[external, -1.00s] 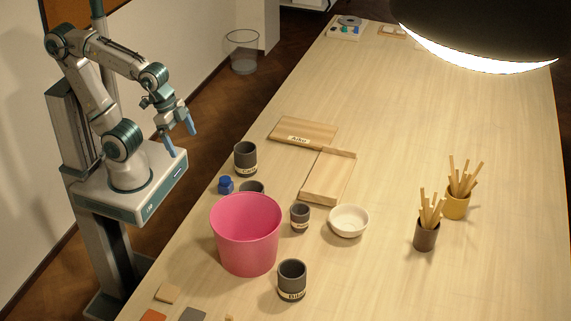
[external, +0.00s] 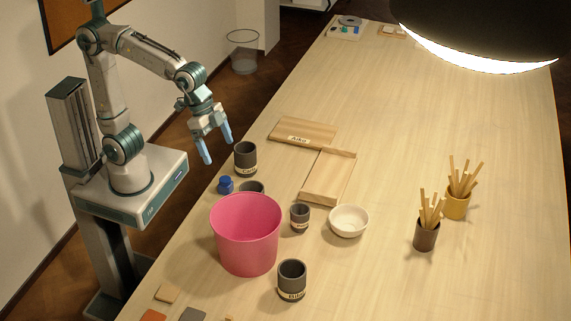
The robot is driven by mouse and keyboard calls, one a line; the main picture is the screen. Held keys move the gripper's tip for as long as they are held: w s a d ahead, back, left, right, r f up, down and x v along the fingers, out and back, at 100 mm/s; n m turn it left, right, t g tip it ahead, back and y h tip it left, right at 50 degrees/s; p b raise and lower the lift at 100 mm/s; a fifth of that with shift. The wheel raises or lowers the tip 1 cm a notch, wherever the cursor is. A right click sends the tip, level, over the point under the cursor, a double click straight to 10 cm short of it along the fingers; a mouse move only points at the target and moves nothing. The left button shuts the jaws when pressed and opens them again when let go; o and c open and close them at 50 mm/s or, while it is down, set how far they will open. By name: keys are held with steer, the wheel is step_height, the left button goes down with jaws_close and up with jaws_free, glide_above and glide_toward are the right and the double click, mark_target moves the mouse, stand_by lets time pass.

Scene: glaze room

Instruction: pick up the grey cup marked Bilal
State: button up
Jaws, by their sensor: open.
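The grey cup marked Bilal (external: 291,281) stands upright on the table in front of the pink bucket, to its lower right, with its label facing the camera. Another grey cup with a label (external: 245,158) stands near the table's left edge; its label is too small to read surely. A smaller grey cup with a label (external: 300,218) stands right of the bucket. A further grey cup (external: 252,187) is mostly hidden behind the bucket. My gripper (external: 217,151) is open and empty, fingers pointing down, left of the cup near the table's edge and far from the Bilal cup.
The pink bucket (external: 246,235) is tall and stands between my gripper and the Bilal cup. A blue bottle (external: 226,185), a white bowl (external: 348,221), wooden boards (external: 328,177) and two stick holders (external: 426,236) are around. The table's right side is largely clear.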

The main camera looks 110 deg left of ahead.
steer(key=w+d+f+m+b, duration=0.1)
steer(key=w+d, duration=0.3)
steer(key=w, duration=0.3)
steer(key=w+d+f, duration=0.1)
steer(key=w+d, duration=0.2)
steer(key=w, duration=0.4)
steer(key=m, duration=0.2)
glide_above(294, 276)
steer(key=s+d, duration=0.1)
steer(key=d, duration=0.1)
step_height(294, 276, down, 14)
steer(key=shift+h, duration=0.4)
steer(key=p+x, duration=0.1)
steer(key=x, duration=0.1)
steer(key=p+x, duration=0.1)
steer(key=x, duration=0.1)
steer(key=shift+w+d+r+p, duration=0.1)
steer(key=shift+w+d+p, duration=0.15)
steer(key=shift+d, duration=0.2)
steer(key=shift+w+f, duration=0.15)
steer(key=shift+f, duration=0.4)
steer(key=c, duration=1.2)
